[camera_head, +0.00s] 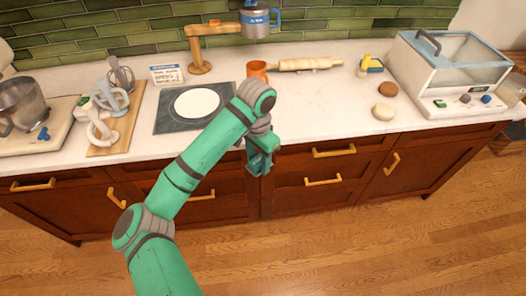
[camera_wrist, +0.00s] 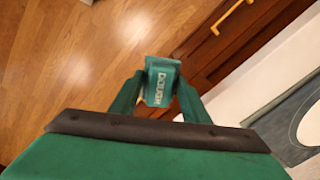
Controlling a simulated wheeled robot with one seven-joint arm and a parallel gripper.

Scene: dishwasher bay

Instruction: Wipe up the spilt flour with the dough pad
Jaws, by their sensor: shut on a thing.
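My gripper (camera_head: 259,164) hangs in front of the counter edge, by the drawer fronts. In the wrist view, my gripper (camera_wrist: 158,95) is shut on a teal dough pad (camera_wrist: 160,82) with pale "DOUGH" lettering. The pad is in the air, apart from the counter. In the head view I cannot clearly separate the pad from my green fingers. Faint brownish specks (camera_head: 318,100) show on the white counter (camera_head: 335,120) right of the orange cup; I cannot tell whether they are the flour. My arm covers part of the counter edge.
A dark mat (camera_head: 165,122) with a white disc (camera_head: 198,103) lies left of my wrist. An orange cup (camera_head: 257,70), a rolling pin (camera_head: 305,65) and a wooden stand (camera_head: 200,62) are behind. Two round buns (camera_head: 385,100) and a white machine (camera_head: 450,70) are at right. The mid-right counter is clear.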

